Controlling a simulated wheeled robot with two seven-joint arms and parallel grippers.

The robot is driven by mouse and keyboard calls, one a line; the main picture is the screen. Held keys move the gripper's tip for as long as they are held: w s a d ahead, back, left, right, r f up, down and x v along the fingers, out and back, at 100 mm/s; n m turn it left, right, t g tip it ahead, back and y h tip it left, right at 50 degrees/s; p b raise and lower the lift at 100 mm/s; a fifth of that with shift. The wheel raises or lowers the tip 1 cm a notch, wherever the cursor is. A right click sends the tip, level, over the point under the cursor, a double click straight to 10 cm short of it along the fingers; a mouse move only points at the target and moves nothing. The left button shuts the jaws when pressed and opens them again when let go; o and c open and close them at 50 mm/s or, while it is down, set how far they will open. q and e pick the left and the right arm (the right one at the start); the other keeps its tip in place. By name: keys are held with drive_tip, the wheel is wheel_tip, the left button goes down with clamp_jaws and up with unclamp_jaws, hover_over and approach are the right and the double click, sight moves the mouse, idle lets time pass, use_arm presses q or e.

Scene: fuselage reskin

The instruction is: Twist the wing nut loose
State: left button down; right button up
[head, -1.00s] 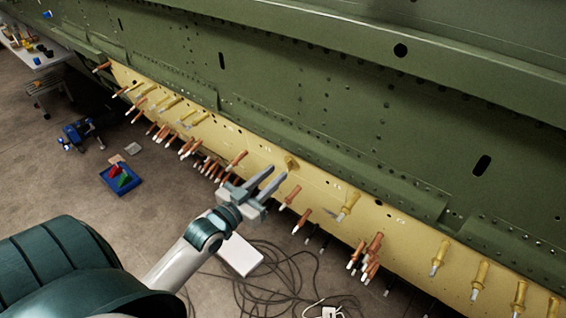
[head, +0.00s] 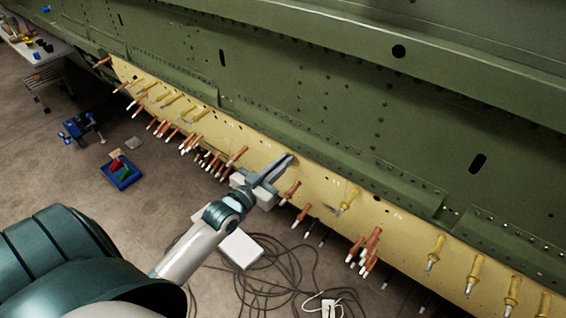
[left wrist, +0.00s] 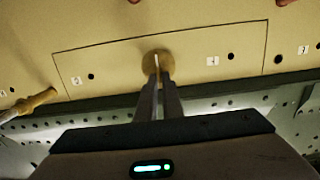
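The wing nut (left wrist: 158,64) shows in the left wrist view as a round brassy piece with a thin upright wing, against a cream-yellow skin panel (left wrist: 200,52) with a rectangular outline around it. My left gripper (head: 288,159) reaches up to the panel in the head view. In the left wrist view the left gripper's fingers (left wrist: 158,82) are close together, one on each side of the wing, and look shut on it. In the head view the fingers cover most of the nut. My right gripper is in neither view.
Several copper and gold fasteners stick out along the panel, with copper ones (head: 290,190) close to my left gripper. The green fuselage (head: 330,90) rises above. Cables (head: 270,285), a white box (head: 240,249) and a blue tray (head: 122,176) are on the floor.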

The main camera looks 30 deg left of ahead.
use_arm(q)
drive_tip(key=shift+f, duration=0.25)
drive_tip(key=shift+s, duration=0.1)
drive_tip(key=n+b, duration=0.1)
drive_tip(key=n, duration=0.4)
drive_tip(key=a+f+n+h+b, duration=0.1)
drive_tip(key=n+b, duration=0.1)
drive_tip(key=n, duration=0.4)
drive_tip(key=a+f+n+h+b, duration=0.1)
drive_tip(key=n+b, duration=0.1)
drive_tip(key=n, duration=0.3)
drive_tip(key=shift+t, duration=0.3)
drive_tip(key=shift+w+n, duration=0.2)
drive_tip(key=shift+n, duration=0.1)
idle(0.4)
drive_tip(key=c, duration=1.9)
unclamp_jaws()
drive_tip(key=shift+w+d+r, duration=0.1)
drive_tip(key=shift+w+d, duration=0.05)
